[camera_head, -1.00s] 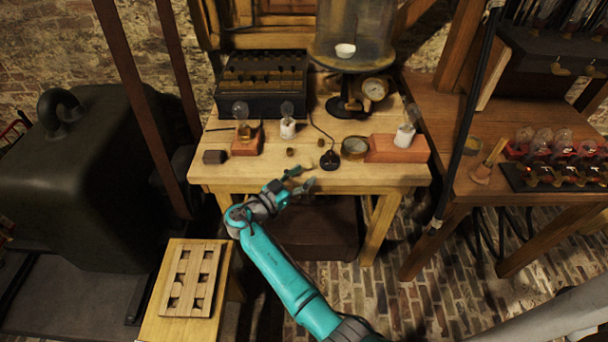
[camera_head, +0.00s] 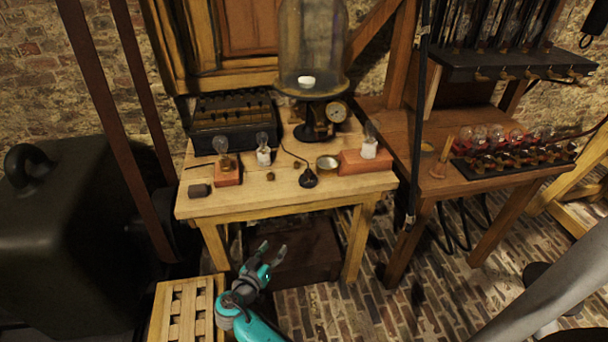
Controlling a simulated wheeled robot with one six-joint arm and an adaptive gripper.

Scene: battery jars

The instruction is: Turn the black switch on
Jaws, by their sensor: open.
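A small round black piece with a knob (camera_head: 308,178), which looks like the black switch, sits near the front middle of the wooden table (camera_head: 240,204). A thin dark cord runs back from it. Its on or off position is too small to tell. A small dark block (camera_head: 200,190) lies at the table's left front. My gripper (camera_head: 273,251) is open and empty. It shows below the table's front edge in the picture, apart from the black piece and touching nothing that I can see.
Bulbs stand on a left wooden block (camera_head: 227,176), a white holder (camera_head: 263,156) and a right reddish block (camera_head: 364,162). A small round dish (camera_head: 327,162) sits beside the black piece. Behind are a black box (camera_head: 232,124) and a glass jar (camera_head: 312,45). A slatted stool (camera_head: 187,310) stands front left.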

